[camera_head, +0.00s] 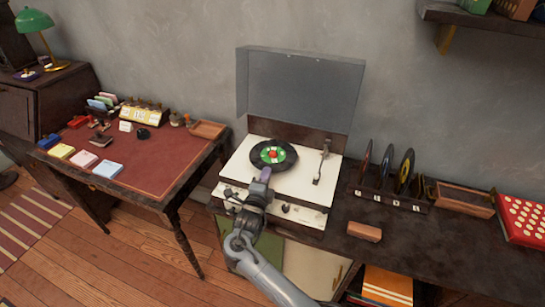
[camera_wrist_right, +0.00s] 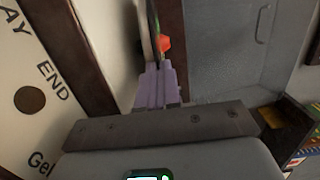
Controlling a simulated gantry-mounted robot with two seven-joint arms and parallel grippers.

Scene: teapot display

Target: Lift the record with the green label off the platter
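The record with the green label (camera_head: 267,161) lies on the turntable (camera_head: 318,208), a black disc with a red piece at its centre. It hides most of the platter. My right gripper (camera_head: 265,175) is at the record's front rim. In the right wrist view, its pale purple fingers (camera_wrist_right: 161,86) are close together and the record (camera_wrist_right: 155,25) shows nearly edge-on just beyond them, with the red piece (camera_wrist_right: 164,44) beside it. Whether the fingers grip the rim cannot be told. My left gripper is not in view.
The clear lid (camera_head: 300,90) stands open behind the platter. The tonearm (camera_head: 322,165) is at the right of the deck, clear of the record. A rack (camera_head: 385,199) with several upright records stands to the right. A wooden block (camera_head: 364,231) lies at the front edge.

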